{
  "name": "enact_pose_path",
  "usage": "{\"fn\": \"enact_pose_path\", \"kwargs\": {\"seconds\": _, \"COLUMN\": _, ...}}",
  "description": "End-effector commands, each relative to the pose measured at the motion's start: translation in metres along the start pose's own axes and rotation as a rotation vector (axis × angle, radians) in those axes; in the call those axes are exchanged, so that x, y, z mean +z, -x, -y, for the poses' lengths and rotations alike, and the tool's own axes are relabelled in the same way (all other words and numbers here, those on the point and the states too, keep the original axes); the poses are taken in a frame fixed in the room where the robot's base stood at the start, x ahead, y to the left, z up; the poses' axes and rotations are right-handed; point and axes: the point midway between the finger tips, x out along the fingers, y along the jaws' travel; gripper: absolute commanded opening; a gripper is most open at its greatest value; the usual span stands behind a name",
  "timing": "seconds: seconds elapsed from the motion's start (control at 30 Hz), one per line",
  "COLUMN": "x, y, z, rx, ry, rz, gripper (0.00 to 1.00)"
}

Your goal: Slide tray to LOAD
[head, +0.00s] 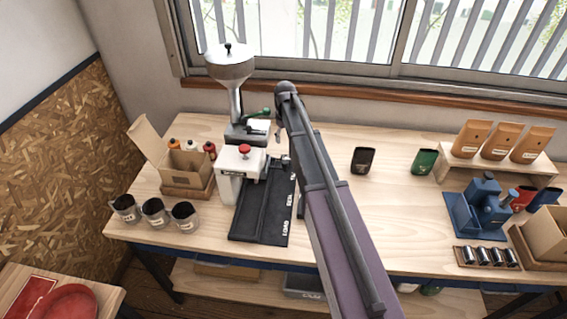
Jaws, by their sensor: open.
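A black slide track (262,226) lies on the wooden bench, running from its front edge back beside a white machine body with a red knob (244,149). White lettering that appears to read LOAD stands at the track's front right, with another label farther back. A dark raised piece (276,172) at the back of the track may be the tray, but I cannot tell it apart clearly.
Labelled cups (154,211) and an open cardboard box (188,164) are left. A black cup (362,160), a green cup (424,161) and a blue press (480,212) are right.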

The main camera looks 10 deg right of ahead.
Motion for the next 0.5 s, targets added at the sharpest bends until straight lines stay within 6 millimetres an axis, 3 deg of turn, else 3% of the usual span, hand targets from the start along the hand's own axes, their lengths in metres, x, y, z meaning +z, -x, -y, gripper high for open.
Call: {"fn": "enact_pose_path", "kwargs": {"seconds": 0.5, "x": -0.001, "y": -0.038, "z": 0.001, "rx": 0.000, "ry": 0.001, "rz": 0.000, "gripper": 0.77}}
